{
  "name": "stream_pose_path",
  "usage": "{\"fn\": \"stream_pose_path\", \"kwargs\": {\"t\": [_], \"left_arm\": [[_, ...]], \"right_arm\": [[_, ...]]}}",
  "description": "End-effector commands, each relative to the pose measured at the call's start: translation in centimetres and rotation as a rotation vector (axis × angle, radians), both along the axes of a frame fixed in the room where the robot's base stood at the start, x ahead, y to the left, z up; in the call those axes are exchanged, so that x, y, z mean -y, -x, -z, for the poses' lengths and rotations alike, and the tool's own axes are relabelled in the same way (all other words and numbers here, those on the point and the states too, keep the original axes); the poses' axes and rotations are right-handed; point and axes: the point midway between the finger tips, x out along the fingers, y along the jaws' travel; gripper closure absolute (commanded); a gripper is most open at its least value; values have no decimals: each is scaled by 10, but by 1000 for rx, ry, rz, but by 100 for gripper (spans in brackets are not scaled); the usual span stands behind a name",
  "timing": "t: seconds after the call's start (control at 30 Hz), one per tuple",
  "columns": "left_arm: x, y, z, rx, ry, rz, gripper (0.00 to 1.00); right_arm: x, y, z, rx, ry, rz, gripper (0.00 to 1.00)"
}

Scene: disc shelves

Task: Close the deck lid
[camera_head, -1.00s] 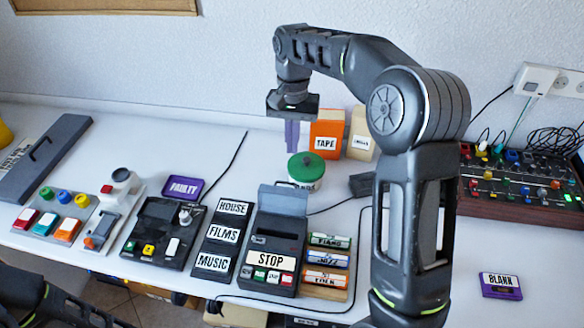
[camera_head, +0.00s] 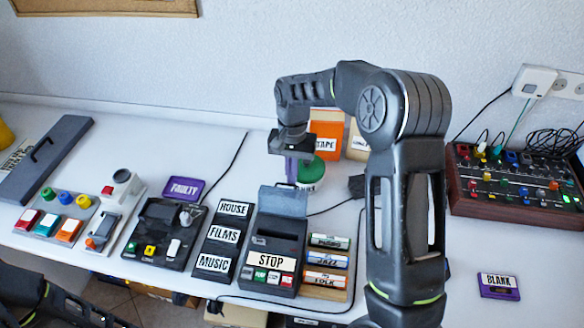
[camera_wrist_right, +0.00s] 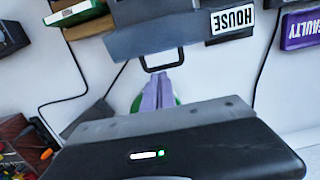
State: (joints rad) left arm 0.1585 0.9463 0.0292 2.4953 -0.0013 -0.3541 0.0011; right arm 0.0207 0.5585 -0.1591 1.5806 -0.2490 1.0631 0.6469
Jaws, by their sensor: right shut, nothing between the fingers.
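The cassette deck (camera_head: 274,250) stands on the white table, with a STOP label and small buttons at its front. Its grey lid (camera_head: 283,201) stands raised at the deck's back edge; in the right wrist view the deck (camera_wrist_right: 165,45) is at the top, with a dark loop handle (camera_wrist_right: 161,62) on the lid. My right gripper (camera_head: 292,172) is shut and empty, pointing down just behind the raised lid. Its purple fingers also show in the right wrist view (camera_wrist_right: 160,92), close to the handle; I cannot tell whether they touch. My left gripper is not in view.
A green-lidded jar (camera_head: 311,172) stands right beside the right gripper. Label blocks (camera_head: 224,236) are left of the deck, a cassette rack (camera_head: 327,264) right of it. A mixer (camera_head: 515,187) stands at the right. Table around the BLANK cassette (camera_head: 498,286) is clear.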

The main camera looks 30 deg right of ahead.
Motion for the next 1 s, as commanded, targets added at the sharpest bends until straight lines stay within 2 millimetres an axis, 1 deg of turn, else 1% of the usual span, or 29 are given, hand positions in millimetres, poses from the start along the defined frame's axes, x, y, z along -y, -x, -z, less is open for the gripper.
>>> {"fn": "stream_pose_path", "kwargs": {"t": [0.3,1.0], "left_arm": [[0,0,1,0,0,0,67],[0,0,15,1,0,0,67]], "right_arm": [[0,0,0,3,2,0,100],[0,0,-8,81,60,-2,100]]}}
